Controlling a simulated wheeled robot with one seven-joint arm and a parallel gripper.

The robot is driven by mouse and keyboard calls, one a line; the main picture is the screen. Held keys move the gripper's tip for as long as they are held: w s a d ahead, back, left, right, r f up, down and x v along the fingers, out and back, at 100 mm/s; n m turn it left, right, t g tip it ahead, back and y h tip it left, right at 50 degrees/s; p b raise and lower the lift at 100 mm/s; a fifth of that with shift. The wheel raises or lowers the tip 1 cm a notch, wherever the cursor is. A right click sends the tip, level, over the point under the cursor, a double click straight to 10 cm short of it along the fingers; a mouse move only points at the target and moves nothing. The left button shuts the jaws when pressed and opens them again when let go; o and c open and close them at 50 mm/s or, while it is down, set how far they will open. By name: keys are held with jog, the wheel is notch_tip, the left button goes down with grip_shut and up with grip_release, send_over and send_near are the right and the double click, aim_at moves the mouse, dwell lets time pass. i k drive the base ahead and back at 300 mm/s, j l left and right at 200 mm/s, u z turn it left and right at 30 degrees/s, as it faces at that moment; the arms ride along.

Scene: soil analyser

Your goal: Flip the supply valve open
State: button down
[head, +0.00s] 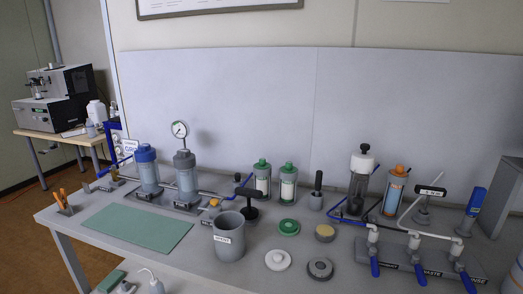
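A grey valve manifold (398,256) stands at the right front of the bench. It carries white pipes and three valves with blue levers: left (374,267), middle (420,275) and right (467,283). All three levers point down towards the bench's front edge. Small dark labels lie along the manifold base but are too small to read surely, so I cannot tell which valve is the supply. My gripper is not in view.
A grey mug-like container (229,236) and a black-handled clamp (248,204) stand mid-bench. Round caps, a green one (289,227) and a white one (278,260), lie left of the manifold. Filter housings (186,175) line the back. A green mat (138,231) lies clear at left.

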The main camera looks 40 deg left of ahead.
aim_at(100, 174)
jog(key=j+u, duration=0.15)
jog(key=u, duration=0.9)
jog(key=j+u, duration=0.35)
jog(key=i+j+u, duration=0.15)
jog(key=j+u, duration=0.2)
jog(key=i+j+u, duration=0.15)
jog(key=j+u, duration=0.2)
jog(key=i+j, duration=0.25)
jog(key=i+j+u, duration=0.1)
jog(key=j, duration=0.4)
jog(key=i+j, duration=0.15)
jog(key=i, duration=0.3)
